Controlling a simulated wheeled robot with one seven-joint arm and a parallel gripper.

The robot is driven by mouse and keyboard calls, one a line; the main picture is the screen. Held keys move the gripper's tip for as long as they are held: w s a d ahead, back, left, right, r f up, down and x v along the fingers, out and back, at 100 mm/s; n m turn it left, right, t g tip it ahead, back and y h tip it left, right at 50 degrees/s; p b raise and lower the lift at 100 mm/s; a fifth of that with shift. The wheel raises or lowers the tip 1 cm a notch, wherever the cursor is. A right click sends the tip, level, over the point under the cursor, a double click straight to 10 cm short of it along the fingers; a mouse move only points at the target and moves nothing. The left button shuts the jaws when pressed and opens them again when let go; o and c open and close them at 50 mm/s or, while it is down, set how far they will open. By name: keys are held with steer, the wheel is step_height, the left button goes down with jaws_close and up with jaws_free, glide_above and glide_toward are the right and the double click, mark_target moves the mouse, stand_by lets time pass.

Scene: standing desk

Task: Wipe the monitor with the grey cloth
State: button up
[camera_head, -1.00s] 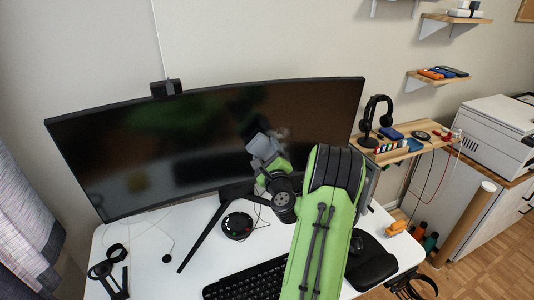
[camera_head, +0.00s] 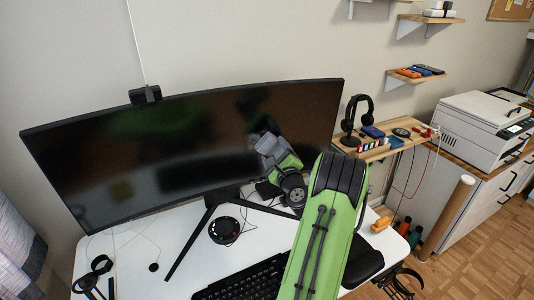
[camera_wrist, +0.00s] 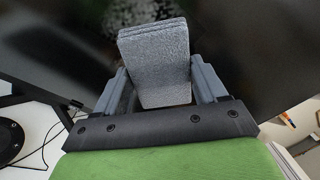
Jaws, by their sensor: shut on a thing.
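The monitor (camera_head: 150,150) is a wide, curved black screen on a stand on the white desk. In the wrist view its dark surface (camera_wrist: 245,40) fills the background. The grey cloth (camera_wrist: 158,62) is a folded, thick pad held upright between the fingers of my gripper (camera_wrist: 160,88). In the head view the cloth (camera_head: 267,144) is small and sits in front of the right part of the screen, with my gripper (camera_head: 277,153) behind it. Whether the cloth touches the screen I cannot tell. A pale, speckled patch shows on the screen past the cloth in the wrist view.
A black keyboard (camera_head: 243,279) and a round black device (camera_head: 224,230) lie on the white desk (camera_head: 190,260). A webcam (camera_head: 145,95) sits on the monitor's top edge. A wooden shelf with headphones (camera_head: 356,118) and a printer (camera_head: 487,125) stand to the right.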

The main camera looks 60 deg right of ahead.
mark_target(263, 147)
steer(key=shift+d, duration=0.2)
